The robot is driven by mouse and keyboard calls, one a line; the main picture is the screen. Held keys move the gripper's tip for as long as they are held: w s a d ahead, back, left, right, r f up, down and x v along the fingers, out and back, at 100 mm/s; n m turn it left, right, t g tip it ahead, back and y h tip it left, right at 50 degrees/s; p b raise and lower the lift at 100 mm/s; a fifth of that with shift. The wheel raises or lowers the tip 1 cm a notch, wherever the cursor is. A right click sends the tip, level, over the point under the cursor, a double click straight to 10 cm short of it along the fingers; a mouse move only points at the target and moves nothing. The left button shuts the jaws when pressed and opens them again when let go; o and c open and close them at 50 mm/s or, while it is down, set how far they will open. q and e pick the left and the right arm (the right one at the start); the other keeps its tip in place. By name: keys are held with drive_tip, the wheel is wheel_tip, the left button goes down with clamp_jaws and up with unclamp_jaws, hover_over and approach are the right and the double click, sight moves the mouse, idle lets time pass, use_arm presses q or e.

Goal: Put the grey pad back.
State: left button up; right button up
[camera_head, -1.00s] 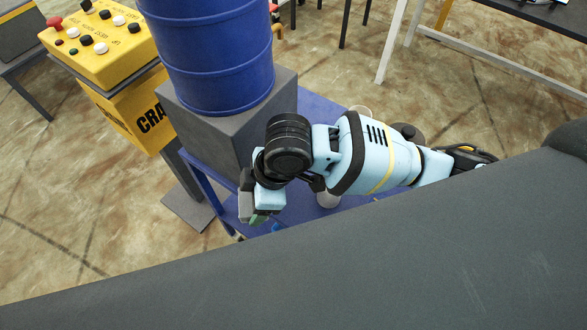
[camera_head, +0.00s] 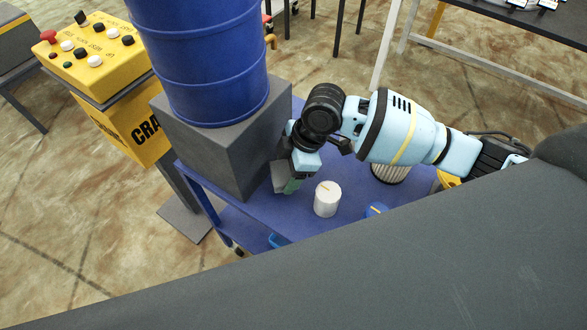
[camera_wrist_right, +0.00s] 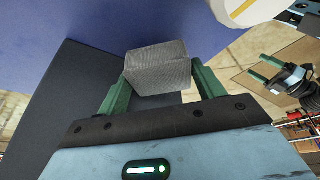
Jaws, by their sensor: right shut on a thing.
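The grey pad (camera_wrist_right: 158,68) is a small grey block between the green fingers of my right gripper (camera_wrist_right: 157,84). My right gripper is shut on it. In the head view, the right gripper (camera_head: 287,180) holds the pad (camera_head: 281,175) close to the right side of the large grey block under the blue drum, above the blue table (camera_head: 255,213). I cannot tell whether the pad touches the table. My left gripper (camera_wrist_right: 264,69) shows at the right of the right wrist view, with its green fingers apart and empty.
A blue drum (camera_head: 205,60) stands on the large grey block (camera_head: 220,145). A white cylinder (camera_head: 327,200) with a yellow mark stands right of my right gripper. A blue item (camera_head: 376,210) and a ribbed container (camera_head: 390,173) are farther right. A yellow button box (camera_head: 90,50) stands left.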

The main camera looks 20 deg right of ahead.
drive_tip(key=shift+w+d, duration=0.35)
drive_tip(key=shift+d, duration=0.1)
drive_tip(key=shift+w+d, duration=0.25)
drive_tip(key=shift+d, duration=0.05)
drive_tip(key=shift+w+d+f, duration=0.1)
drive_tip(key=shift+f, duration=0.8)
drive_tip(key=shift+w+d+f, duration=0.1)
drive_tip(key=shift+f, duration=0.8)
drive_tip(key=shift+f, duration=0.2)
drive_tip(key=o, duration=0.9)
drive_tip(key=shift+o, duration=0.2)
drive_tip(key=shift+r, duration=0.15)
drive_tip(key=v, duration=1.2)
drive_tip(key=shift+p, duration=0.4)
